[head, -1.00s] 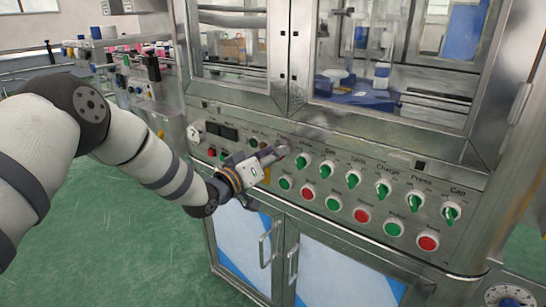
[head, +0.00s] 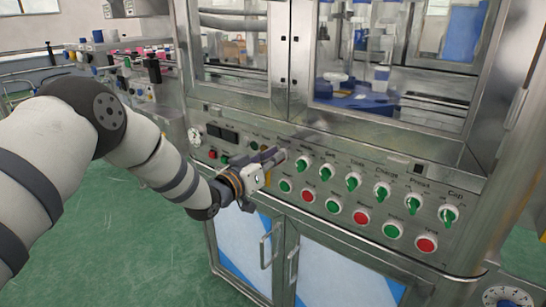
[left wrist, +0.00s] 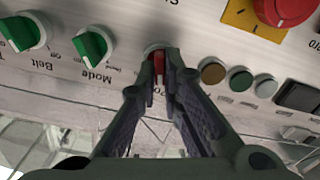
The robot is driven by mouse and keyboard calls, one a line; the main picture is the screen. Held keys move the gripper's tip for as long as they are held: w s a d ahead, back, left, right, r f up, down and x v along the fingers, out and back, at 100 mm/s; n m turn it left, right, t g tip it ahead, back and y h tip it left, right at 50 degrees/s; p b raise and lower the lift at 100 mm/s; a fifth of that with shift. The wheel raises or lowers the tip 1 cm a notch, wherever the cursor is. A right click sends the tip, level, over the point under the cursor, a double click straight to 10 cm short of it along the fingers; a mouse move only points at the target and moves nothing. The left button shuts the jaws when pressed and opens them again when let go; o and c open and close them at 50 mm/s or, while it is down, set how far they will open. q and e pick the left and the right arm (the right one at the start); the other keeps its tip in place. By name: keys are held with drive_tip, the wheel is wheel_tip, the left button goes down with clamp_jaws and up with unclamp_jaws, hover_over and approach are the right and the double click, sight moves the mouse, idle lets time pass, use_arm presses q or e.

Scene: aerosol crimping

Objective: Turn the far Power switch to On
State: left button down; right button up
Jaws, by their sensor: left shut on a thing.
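My left gripper (head: 278,156) reaches from the left to the control panel of the steel machine. In the left wrist view its two fingers (left wrist: 160,66) are closed around the red handle of the Power switch (left wrist: 158,62). The fingers cover part of the switch and most of its label, where only the first letters show. In the head view the gripper hides the switch, and which mark its handle points to cannot be told. My right gripper is not in view.
Green-handled knobs, among them Mode (left wrist: 94,46) and Belt (left wrist: 24,32), sit beside the switch. On its other side are small round lamps (left wrist: 241,81) and a red emergency button on a yellow plate (left wrist: 238,18). Green and red push buttons (head: 308,196) run below the knobs.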

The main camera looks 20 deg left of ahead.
use_arm(q)
drive_tip(key=shift+s+d+m+p, duration=0.15)
drive_tip(key=shift+m+p, duration=0.25)
drive_tip(key=shift+m, duration=1.8)
drive_tip(key=shift+w+d+m+p, duration=0.1)
drive_tip(key=shift+m+p, duration=0.3)
drive_tip(key=shift+m, duration=1.8)
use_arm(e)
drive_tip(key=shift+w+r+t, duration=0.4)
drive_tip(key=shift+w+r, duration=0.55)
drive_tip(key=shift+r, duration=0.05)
use_arm(q)
drive_tip(key=shift+m, duration=0.3)
drive_tip(key=c, duration=1.7)
unclamp_jaws()
drive_tip(key=v, duration=1.2)
